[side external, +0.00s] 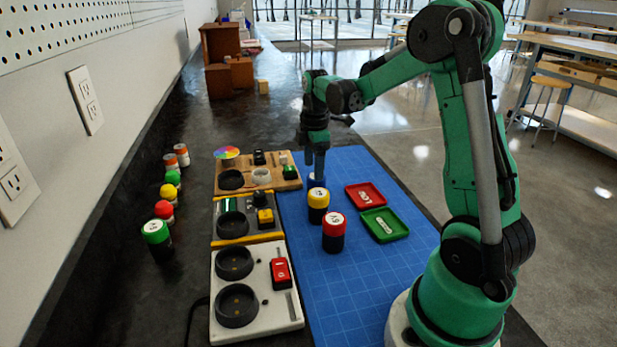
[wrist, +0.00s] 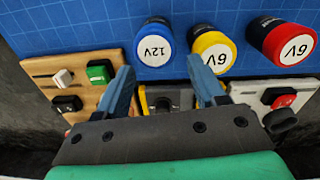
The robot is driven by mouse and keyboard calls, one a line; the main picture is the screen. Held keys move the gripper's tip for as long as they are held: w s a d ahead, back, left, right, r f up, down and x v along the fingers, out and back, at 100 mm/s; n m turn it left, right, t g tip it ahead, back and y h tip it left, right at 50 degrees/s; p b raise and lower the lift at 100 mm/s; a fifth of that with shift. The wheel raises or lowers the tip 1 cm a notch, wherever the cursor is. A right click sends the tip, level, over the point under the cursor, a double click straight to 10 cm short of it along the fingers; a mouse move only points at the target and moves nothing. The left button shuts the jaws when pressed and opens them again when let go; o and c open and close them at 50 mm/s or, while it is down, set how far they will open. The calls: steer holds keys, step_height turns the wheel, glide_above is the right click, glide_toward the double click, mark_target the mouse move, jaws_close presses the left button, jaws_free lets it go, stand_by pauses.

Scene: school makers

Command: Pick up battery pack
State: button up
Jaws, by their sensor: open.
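Three battery packs stand upright on the blue mat: a blue one marked 12V (wrist: 155,45), a yellow one marked 6V (wrist: 213,48) and a red one marked 6V (wrist: 283,42). In the side view, the yellow (side external: 318,205) and red (side external: 333,235) packs stand nearer the camera. The blue pack (side external: 317,181) is partly hidden behind the yellow one. My gripper (side external: 318,163) points down close above the blue pack. In the wrist view, my gripper (wrist: 161,66) has its fingers spread and nothing between them; the blue pack lies just beyond the fingertips.
Wooden (side external: 287,183), grey-yellow (side external: 247,238) and white (side external: 226,322) device boards line the mat's left side. A red tray (side external: 378,203) and green tray (side external: 397,236) lie right of the packs. More capped cylinders, including a green one (side external: 157,240), stand along the wall. The mat's front is clear.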

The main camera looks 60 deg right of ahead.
mark_target(316, 185)
steer(key=shift+s+d+f, duration=0.1)
steer(key=shift+d+f, duration=0.4)
steer(key=shift+f, duration=2.65)
steer(key=shift+c, duration=0.2)
jaws_close()
